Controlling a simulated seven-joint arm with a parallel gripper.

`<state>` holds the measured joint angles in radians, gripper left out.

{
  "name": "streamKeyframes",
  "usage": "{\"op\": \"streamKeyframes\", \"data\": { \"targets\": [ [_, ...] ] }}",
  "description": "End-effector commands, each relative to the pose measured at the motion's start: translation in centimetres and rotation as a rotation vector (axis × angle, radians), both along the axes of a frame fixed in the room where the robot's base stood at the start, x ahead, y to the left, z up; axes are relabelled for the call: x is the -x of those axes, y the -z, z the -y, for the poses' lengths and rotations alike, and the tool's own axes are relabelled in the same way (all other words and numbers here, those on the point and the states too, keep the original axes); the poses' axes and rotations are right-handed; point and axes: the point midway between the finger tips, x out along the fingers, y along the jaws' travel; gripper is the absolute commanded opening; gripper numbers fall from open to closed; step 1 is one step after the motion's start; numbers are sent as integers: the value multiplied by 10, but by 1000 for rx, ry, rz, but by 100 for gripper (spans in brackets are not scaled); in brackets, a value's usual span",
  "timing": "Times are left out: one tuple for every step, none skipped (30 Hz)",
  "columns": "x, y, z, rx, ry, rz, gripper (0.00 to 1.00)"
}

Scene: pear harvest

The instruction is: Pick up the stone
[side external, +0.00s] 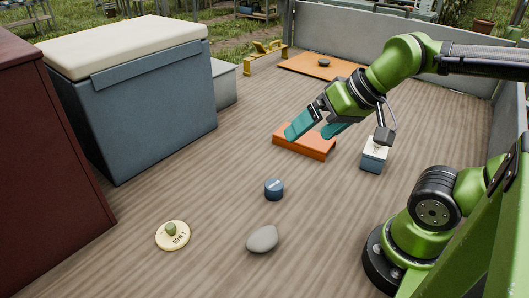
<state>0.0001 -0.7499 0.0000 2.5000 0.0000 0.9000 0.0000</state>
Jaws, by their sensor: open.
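A smooth grey stone (262,239) lies on the wooden deck in the near middle of the side external view. My gripper (312,132) has teal fingers, spread apart with nothing seen between them. It hangs over or near an orange block-like piece (305,143), well behind the stone and up to its right in the picture. The gripper does not touch the stone. The stone is fully in view. A second small dark object (324,62), possibly a stone, rests on an orange board at the back.
A dark blue round tin (274,189) stands just behind the stone. A cream disc (173,235) with a green piece on it lies to the left. A blue-and-white box (374,155) stands right of the gripper. A large blue cooler (145,110) fills the left.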

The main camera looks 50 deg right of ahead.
Motion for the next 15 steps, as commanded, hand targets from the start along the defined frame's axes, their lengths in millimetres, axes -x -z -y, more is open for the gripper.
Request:
{"op": "streamKeyframes", "data": {
  "targets": [
    [0, 0, 0, 0, 0, 0, 100],
    [0, 0, 0, 0, 0, 0, 100],
    [0, 0, 0, 0, -2, 0, 100],
    [0, 0, -2, 0, -7, -2, 100],
    [0, 2, -4, -1, -18, -11, 100],
    [-1, 7, -8, 0, -35, -30, 100],
    [-2, 10, -12, 3, -52, -47, 100],
    [-5, 12, -17, 8, -73, -65, 100],
    [-8, 17, -24, 18, -106, -97, 100],
    [-11, 20, -31, 27, -132, -126, 100],
    [-14, 24, -38, 38, -158, -161, 100],
    [-17, 29, -48, 55, -193, -209, 100],
    [-20, 33, -55, 69, -218, -247, 100],
    [-22, 37, -62, 84, -238, -284, 100],
    [-25, 43, -72, 106, -264, -333, 100]
  ]
}}
